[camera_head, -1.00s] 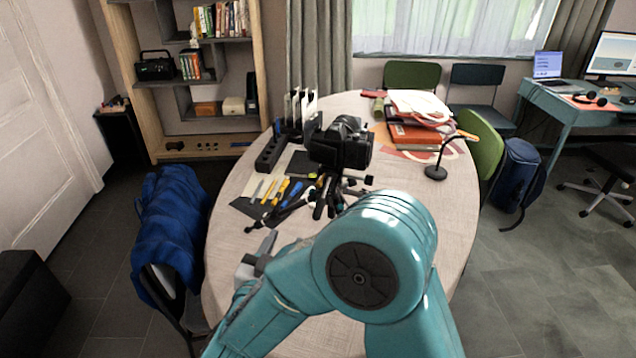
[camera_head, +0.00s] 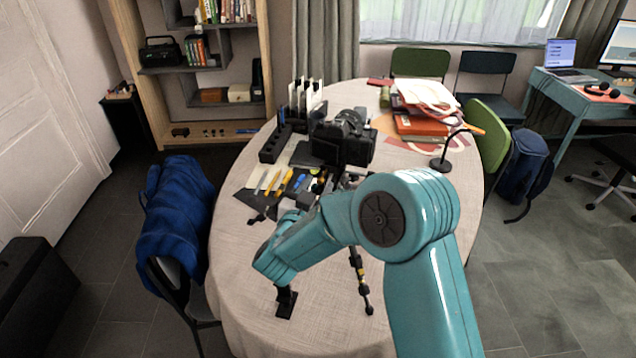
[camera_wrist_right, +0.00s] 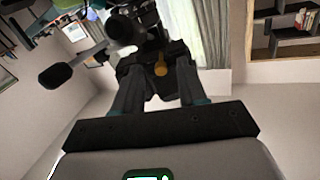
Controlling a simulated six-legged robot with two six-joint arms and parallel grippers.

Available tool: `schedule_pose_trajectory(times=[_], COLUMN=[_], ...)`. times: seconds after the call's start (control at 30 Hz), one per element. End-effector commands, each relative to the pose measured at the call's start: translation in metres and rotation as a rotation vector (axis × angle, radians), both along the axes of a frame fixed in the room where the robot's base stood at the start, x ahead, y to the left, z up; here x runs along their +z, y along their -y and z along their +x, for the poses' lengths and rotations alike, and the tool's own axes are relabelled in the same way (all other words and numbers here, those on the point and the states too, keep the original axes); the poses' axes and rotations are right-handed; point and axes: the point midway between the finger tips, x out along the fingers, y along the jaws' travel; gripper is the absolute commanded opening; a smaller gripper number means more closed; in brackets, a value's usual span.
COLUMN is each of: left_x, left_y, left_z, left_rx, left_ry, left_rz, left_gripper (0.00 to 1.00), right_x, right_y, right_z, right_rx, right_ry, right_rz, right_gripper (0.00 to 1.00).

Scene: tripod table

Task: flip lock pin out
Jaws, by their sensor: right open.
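A black camera (camera_head: 343,140) stands on a dark tripod (camera_head: 357,262) on the oval table (camera_head: 325,330). One leg with yellow bands reaches toward the near side. In the head view the pin cannot be made out. My left gripper is out of view.
Tools (camera_head: 272,182) lie left of the tripod, beside a black holder (camera_head: 276,145). Books and papers (camera_head: 420,125) and a black lamp (camera_head: 441,163) are at the right. A chair with a blue jacket (camera_head: 178,210) stands left. The near table area is mostly clear.

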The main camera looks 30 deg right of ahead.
Motion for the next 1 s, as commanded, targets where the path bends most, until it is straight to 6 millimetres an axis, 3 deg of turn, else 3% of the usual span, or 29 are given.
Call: schedule_pose_trajectory(times=[0.37,0.5,0.83,1.0], left_x=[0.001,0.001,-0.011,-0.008], left_y=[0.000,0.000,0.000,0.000], left_z=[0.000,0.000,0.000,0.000], left_rx=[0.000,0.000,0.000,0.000], left_ry=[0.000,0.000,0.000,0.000], left_rz=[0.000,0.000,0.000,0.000], left_gripper=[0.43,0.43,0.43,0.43], right_x=[0.000,0.000,-0.003,0.000], right_y=[0.008,0.008,-0.001,-0.001], right_z=[0.006,0.005,0.000,-0.001], right_rx=[0.001,0.001,0.002,0.001], right_ry=[-0.001,-0.001,0.002,-0.001], right_rz=[0.000,0.000,0.000,0.000], right_gripper=[0.41,0.00,0.00,0.00])
